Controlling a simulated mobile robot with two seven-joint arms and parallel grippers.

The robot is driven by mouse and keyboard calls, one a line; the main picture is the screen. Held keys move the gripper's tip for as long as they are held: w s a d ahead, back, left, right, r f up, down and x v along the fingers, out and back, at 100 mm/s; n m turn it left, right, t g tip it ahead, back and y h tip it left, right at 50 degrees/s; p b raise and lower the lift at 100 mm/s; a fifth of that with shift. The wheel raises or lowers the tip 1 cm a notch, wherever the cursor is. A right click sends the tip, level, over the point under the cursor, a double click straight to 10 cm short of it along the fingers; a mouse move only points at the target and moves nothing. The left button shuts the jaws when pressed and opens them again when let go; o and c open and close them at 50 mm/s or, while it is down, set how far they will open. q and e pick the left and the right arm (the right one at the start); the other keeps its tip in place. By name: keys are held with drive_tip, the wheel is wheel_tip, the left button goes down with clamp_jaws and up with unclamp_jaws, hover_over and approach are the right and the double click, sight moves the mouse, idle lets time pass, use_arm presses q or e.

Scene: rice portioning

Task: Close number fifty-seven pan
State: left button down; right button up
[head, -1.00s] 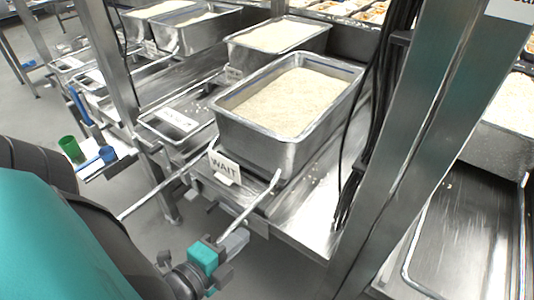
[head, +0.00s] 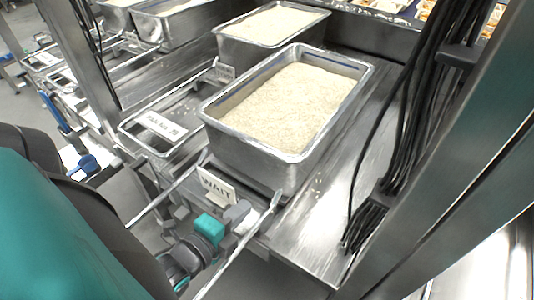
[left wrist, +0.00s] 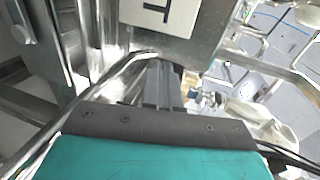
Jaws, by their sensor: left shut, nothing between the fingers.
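A large steel pan (head: 270,152) filled with pale rice (head: 285,105) stands in the middle of the head view, with a white WAIT sign (head: 216,186) at its near end. I cannot read fifty-seven anywhere. My left gripper (head: 238,213) is shut and empty, just in front of the sign, between two slim metal bars that run toward me. Whether it touches the sign or a bar I cannot tell. In the left wrist view the gripper's fingers (left wrist: 163,85) point at a steel front with part of a white sign (left wrist: 160,14). My right gripper is out of view.
A shallow labelled tray (head: 130,129) lies left of the pan. More rice pans (head: 272,25) stand behind. A steel post (head: 455,190) with black cables (head: 400,130) rises at the right.

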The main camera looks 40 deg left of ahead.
use_arm(q)
approach(275, 176)
drive_tip(key=x, duration=0.5)
drive_tip(key=shift+f, duration=0.1)
drive_tip(key=shift+w, duration=0.7)
